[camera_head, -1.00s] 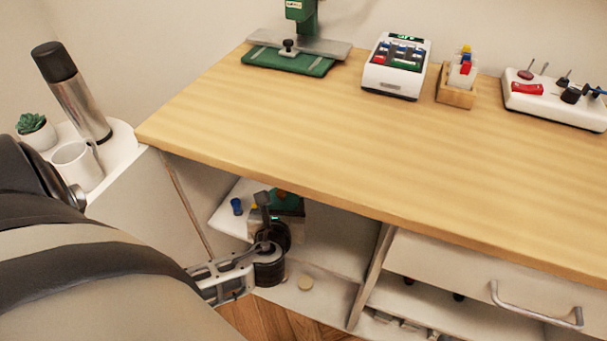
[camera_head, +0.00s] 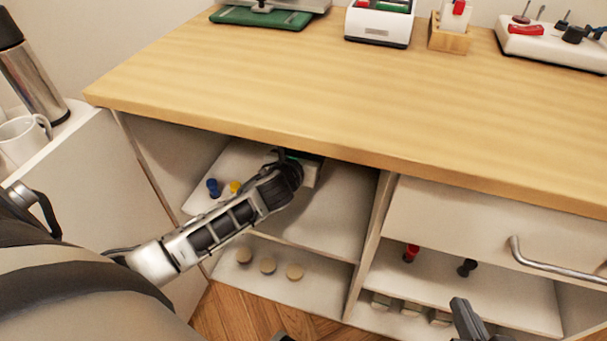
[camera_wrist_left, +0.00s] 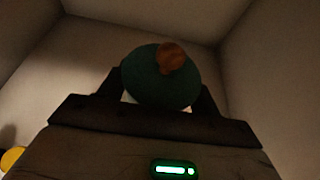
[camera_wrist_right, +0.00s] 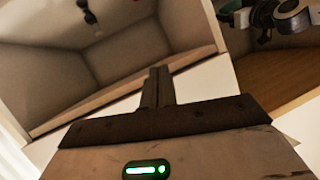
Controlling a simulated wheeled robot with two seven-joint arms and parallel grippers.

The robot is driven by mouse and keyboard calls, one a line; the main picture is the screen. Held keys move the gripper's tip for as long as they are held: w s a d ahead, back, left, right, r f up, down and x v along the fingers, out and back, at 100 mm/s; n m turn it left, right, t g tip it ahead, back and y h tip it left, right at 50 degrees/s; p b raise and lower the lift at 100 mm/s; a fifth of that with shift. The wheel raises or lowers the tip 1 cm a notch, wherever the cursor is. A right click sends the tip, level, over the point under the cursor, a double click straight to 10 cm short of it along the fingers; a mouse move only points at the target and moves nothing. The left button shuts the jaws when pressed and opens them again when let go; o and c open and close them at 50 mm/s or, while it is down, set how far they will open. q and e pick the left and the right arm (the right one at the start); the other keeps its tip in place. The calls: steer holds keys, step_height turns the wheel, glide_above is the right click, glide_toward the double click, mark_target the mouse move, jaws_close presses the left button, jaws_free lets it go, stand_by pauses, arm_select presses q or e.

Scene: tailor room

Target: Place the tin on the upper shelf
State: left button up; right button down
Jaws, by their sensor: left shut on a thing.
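The tin is dark green with an orange-brown knob and shows in the left wrist view (camera_wrist_left: 150,82), between the fingers of my left gripper (camera_wrist_left: 158,100). In the head view my left gripper (camera_head: 284,182) reaches into the left open compartment under the table, above the upper shelf (camera_head: 335,222). There my gripper hides most of the tin. I cannot tell whether the tin touches the shelf. My right gripper (camera_head: 466,318) is outside the cabinet, before the right compartment. In the right wrist view (camera_wrist_right: 158,86) its fingers are together and empty.
A blue spool (camera_head: 213,187) and a yellow one (camera_head: 235,187) stand left of my left gripper on the upper level. Three tan discs (camera_head: 268,265) lie on the lower shelf. The tabletop edge (camera_head: 255,135) overhangs the compartment. The upper shelf's right part is clear.

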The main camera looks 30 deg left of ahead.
arm_select(q)
steer(key=w+f, duration=0.1)
steer(key=a+f+b, duration=0.1)
steer(key=w+f+b, duration=0.1)
steer(key=f, duration=0.1)
steer(key=shift+w+a+f, duration=0.1)
steer(key=shift+w+a, duration=0.2)
steer(key=shift+w, duration=0.05)
step_height(320, 180, down, 3)
steer(key=shift+w+a+r+b, duration=0.1)
steer(key=shift+w+b, duration=0.05)
steer(key=shift+b, duration=0.9)
steer(key=shift+f, duration=0.35)
steer(key=shift+r, duration=0.1)
arm_select(e)
steer(key=shift+w+a+r+m+t+y, duration=0.15)
steer(key=shift+a+r+m+t+y, duration=0.6)
steer(key=shift+r+y, duration=0.3)
arm_select(q)
steer(key=o, duration=1)
steer(key=shift+o, duration=0.2)
